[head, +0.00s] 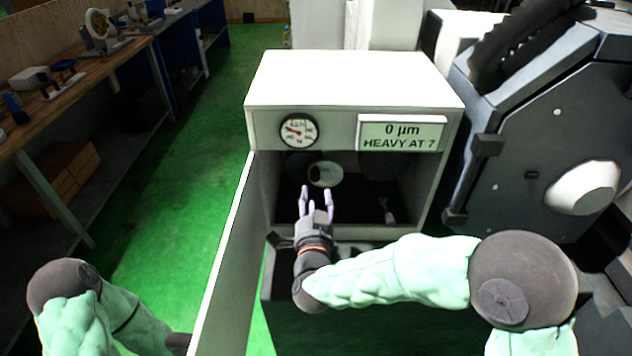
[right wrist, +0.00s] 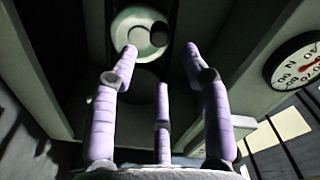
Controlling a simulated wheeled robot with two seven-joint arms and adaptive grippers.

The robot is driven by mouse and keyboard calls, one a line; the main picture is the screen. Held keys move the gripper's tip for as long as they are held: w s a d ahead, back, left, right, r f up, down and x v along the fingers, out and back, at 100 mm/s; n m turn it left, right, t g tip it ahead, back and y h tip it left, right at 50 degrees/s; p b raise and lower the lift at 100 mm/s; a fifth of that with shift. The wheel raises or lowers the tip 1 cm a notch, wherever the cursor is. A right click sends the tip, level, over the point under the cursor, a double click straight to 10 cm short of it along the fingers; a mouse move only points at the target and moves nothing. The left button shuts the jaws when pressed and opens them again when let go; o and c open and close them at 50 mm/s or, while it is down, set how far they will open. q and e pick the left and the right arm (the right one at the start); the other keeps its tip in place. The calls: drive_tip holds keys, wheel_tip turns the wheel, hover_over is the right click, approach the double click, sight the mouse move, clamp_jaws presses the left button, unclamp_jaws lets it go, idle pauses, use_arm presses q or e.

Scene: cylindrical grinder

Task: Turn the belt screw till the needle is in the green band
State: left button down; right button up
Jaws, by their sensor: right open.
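The dial gauge (head: 298,130) sits on the upper left front of the pale cabinet (head: 350,80). Its needle seems to point left; I cannot make out a green band. The gauge also shows at the right of the right wrist view (right wrist: 297,63). A pale round part (head: 325,173) sits inside the dark opening, and it shows beyond the fingers in the right wrist view (right wrist: 142,36). I cannot tell whether it is the belt screw. My right gripper (head: 317,196) is open and empty at the opening, apart from that part. My left gripper is out of sight.
The cabinet door (head: 228,250) stands open on the left, beside my left arm. A display (head: 402,133) reads 0 µm, HEAVY AT 7. A small pale piece (head: 388,211) lies low inside the opening at right. A large grey machine (head: 545,150) stands at right. Green floor is clear left.

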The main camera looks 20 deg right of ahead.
sight(315, 179)
drive_tip(key=b+x, duration=0.1)
drive_tip(key=x, duration=0.7)
drive_tip(key=shift+w+b, duration=0.1)
drive_tip(key=shift+b, duration=0.3)
clamp_jaws()
